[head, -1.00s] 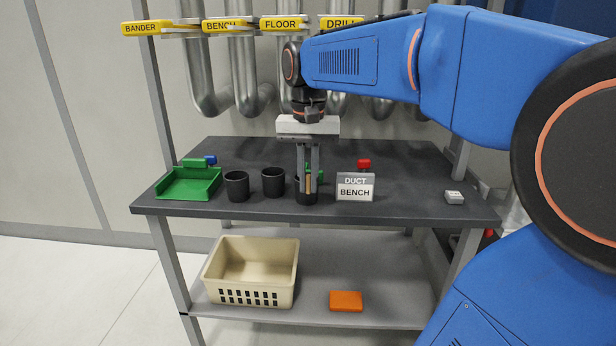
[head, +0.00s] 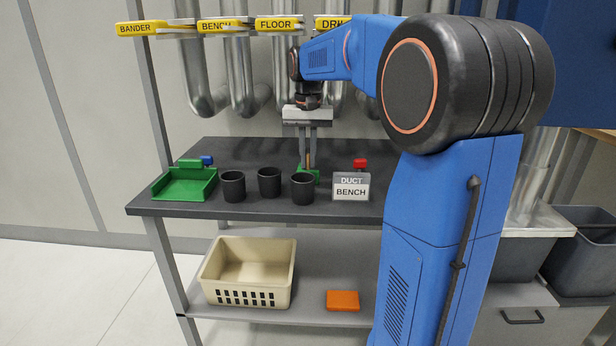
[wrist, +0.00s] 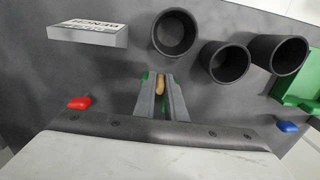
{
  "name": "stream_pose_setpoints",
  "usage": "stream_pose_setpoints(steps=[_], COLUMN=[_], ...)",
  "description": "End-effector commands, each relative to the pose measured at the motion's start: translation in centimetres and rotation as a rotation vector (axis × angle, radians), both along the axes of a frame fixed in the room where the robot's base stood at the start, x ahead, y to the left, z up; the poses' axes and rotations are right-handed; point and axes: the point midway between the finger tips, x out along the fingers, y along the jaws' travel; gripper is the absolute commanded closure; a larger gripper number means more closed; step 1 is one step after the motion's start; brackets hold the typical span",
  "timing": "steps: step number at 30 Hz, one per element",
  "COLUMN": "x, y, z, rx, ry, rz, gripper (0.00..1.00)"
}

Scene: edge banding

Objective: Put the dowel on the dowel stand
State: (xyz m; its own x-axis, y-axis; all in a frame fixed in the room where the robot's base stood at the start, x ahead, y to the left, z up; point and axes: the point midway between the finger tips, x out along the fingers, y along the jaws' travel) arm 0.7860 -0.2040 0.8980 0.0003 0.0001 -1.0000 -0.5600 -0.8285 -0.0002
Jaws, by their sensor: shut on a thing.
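The dowel (head: 309,160) is a short tan wooden rod, held upright between the fingers of my gripper (head: 308,166). In the wrist view the dowel (wrist: 160,87) shows between the two grey fingertips (wrist: 160,80). A small green piece (head: 301,174) sits on the bench below and around the fingertips, behind the right black cup. It looks like the dowel stand, but the fingers and cup hide much of it. I cannot tell whether the dowel's lower end touches it.
Three black cups (head: 233,187), (head: 269,183), (head: 302,189) stand in front of the gripper. A sign (head: 351,187) is at their right, a green tray (head: 184,185) at their left. Red (head: 360,164) and blue (head: 207,160) pieces lie farther back. The lower shelf holds a beige basket (head: 248,271).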

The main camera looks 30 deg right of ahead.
Motion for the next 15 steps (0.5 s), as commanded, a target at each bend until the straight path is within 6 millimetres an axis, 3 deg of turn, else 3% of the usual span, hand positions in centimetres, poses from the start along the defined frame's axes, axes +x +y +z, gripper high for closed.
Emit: stream_pose_setpoints(steps=[8,15], x=[-0.1,-0.1], y=[0.0,0.1], z=[-1.5,-4.7], rx=[0.001,0.000], ry=[0.001,0.002], rz=[0.000,0.000], gripper=[1.00,1.00])
